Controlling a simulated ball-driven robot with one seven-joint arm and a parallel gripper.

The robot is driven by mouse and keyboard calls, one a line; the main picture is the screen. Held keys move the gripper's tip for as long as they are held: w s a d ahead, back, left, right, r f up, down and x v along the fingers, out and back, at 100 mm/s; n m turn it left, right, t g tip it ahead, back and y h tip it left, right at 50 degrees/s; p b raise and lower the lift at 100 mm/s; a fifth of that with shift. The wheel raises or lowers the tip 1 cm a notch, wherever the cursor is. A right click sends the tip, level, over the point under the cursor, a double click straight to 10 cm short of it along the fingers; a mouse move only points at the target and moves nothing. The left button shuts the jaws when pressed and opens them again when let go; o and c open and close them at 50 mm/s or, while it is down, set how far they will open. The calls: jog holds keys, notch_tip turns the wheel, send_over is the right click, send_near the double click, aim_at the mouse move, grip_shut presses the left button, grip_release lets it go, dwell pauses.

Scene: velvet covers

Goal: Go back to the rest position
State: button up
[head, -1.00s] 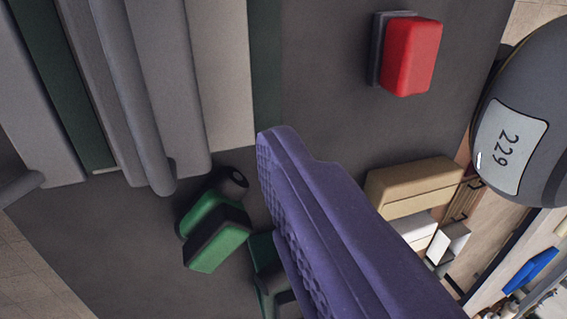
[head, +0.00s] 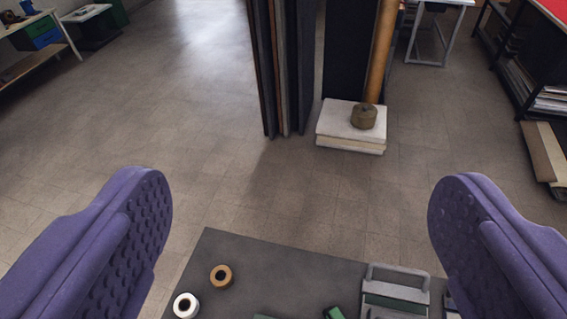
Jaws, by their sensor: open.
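My gripper (head: 299,215) is open and empty. Its two purple fingers with dimpled inner faces stand wide apart at the left and right of the head view. Between and beyond them I see the floor and the far end of a dark grey table (head: 290,262). Nothing is between the fingertips.
The table holds a white roll (head: 186,305), a tan roll (head: 221,276) and a grey rack (head: 398,284) at its far edge. Beyond, tall dark panels (head: 283,70) stand by a white block stack (head: 337,127). Shelving (head: 530,95) stands right. Floor on the left is open.

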jog(key=shift+s+a+r+n, duration=0.3)
jog(key=shift+s+r, duration=0.3)
jog(key=shift+r, duration=0.1)
notch_tip(320, 180, down, 4)
jog(key=b, duration=0.3)
jog(key=shift+r+b, duration=0.15)
jog(key=shift+b, duration=0.15)
